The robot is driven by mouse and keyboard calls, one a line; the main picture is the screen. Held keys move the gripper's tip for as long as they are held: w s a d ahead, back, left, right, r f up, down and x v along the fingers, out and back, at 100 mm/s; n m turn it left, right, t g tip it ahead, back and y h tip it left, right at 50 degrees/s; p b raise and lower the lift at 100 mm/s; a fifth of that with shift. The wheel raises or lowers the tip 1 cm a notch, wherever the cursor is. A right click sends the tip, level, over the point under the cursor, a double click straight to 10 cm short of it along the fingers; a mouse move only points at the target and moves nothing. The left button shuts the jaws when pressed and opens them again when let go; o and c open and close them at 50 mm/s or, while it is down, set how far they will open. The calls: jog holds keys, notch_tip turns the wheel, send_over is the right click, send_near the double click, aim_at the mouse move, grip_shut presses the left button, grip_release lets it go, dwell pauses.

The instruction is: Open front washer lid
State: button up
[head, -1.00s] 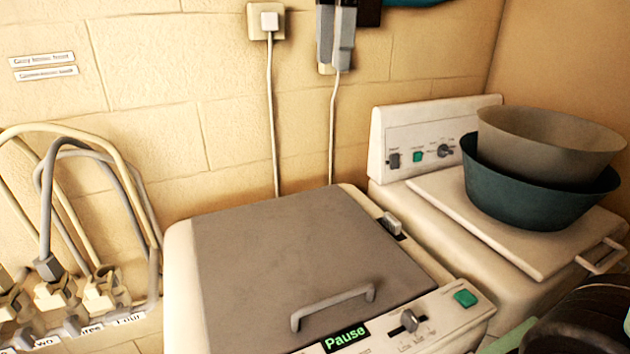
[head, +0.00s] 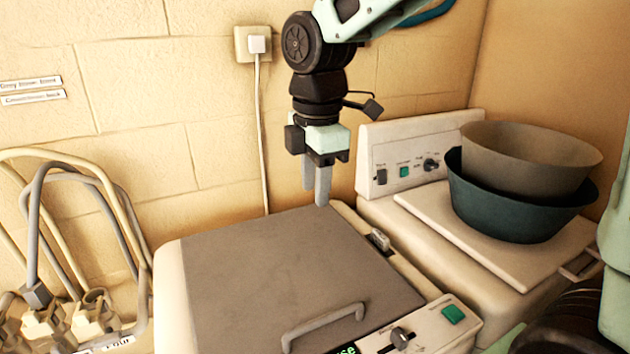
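The front washer (head: 165,310) is white, with a flat grey-brown lid (head: 270,270) that is shut. A grey bar handle (head: 323,322) lies along the lid's front edge. My gripper (head: 317,190) points down above the lid's back edge, well behind the handle and apart from it. Its two grey fingers are seen nearly edge-on with a narrow gap at most, and nothing shows between them. How far they are open cannot be told.
A second white washer (head: 400,150) stands behind to the right, with a dark teal basin (head: 515,215) and a grey basin (head: 530,150) stacked on its lid. Hoses and taps (head: 45,315) are at the left. A socket (head: 253,44) with a cable is on the wall. The front lid's top is clear.

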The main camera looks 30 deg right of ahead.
jog(key=shift+f, duration=0.4)
grip_shut()
jog(key=c, duration=0.7)
grip_release()
jog(key=shift+c, duration=0.2)
jog(key=o, duration=0.7)
jog(key=shift+o, duration=0.2)
notch_tip(320, 180, up, 17)
jog(key=s+b, duration=0.1)
jog(key=b, duration=0.1)
jog(key=shift+r, duration=0.2)
